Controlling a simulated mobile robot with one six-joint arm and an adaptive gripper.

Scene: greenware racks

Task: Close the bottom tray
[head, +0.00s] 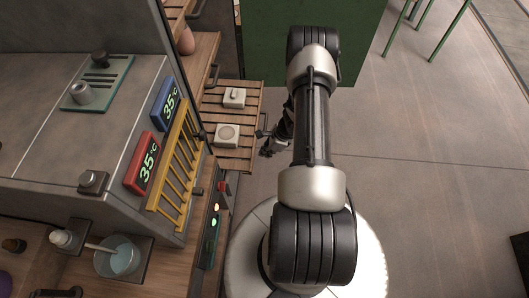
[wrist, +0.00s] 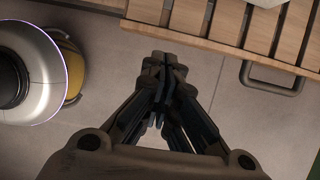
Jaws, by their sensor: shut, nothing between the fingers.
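A slatted wooden tray (head: 245,153) sticks out to the right from the rack in the head view, pulled open. It bears two pale square pieces, one with a knob (head: 234,97) and one with a round top (head: 227,134). The tray's slatted edge (wrist: 215,22) crosses the top of the wrist view, with a dark bar handle (wrist: 275,89) on its front. My gripper (wrist: 164,62) is shut and empty, just off the front edge, to the left of the handle. In the head view my gripper (head: 267,146) is partly hidden by my arm. I cannot tell whether it touches the tray.
A grey kiln-like cabinet (head: 40,120) with two temperature displays and a yellow rack (head: 178,165) stands at the left. A wooden board with a handle (head: 205,50) lies behind the tray. A green panel (head: 260,40) stands at the back.

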